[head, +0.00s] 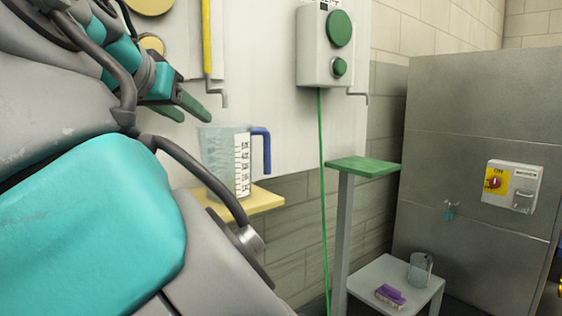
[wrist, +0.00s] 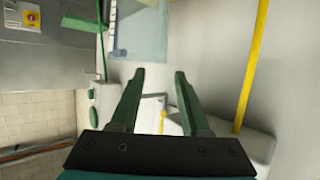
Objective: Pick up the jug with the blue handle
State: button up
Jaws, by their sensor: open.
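The clear measuring jug (head: 222,165) with a blue handle (head: 265,148) stands upright on a small yellow shelf (head: 252,204) against the wall in the head view. White scale markings show on its side, and the handle points right. My gripper (head: 195,118) is open and empty, just above and left of the jug's rim, apart from it. In the wrist view my gripper (wrist: 160,74) has its green fingers spread with nothing between them. Part of the jug (wrist: 140,35) shows beyond the fingertips at the top. My arm hides the shelf's left part in the head view.
A wall box (head: 314,68) with green buttons hangs right of the jug, with a green cable (head: 322,180) below. A yellow pipe (head: 206,38) runs down behind my gripper. A green-topped stand (head: 362,166), low grey table (head: 407,276) and metal cabinet (head: 450,110) are at right.

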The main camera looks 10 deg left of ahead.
jog(key=x, duration=0.7)
jog(key=shift+w+f, duration=0.1)
grip_shut()
dwell(1.3)
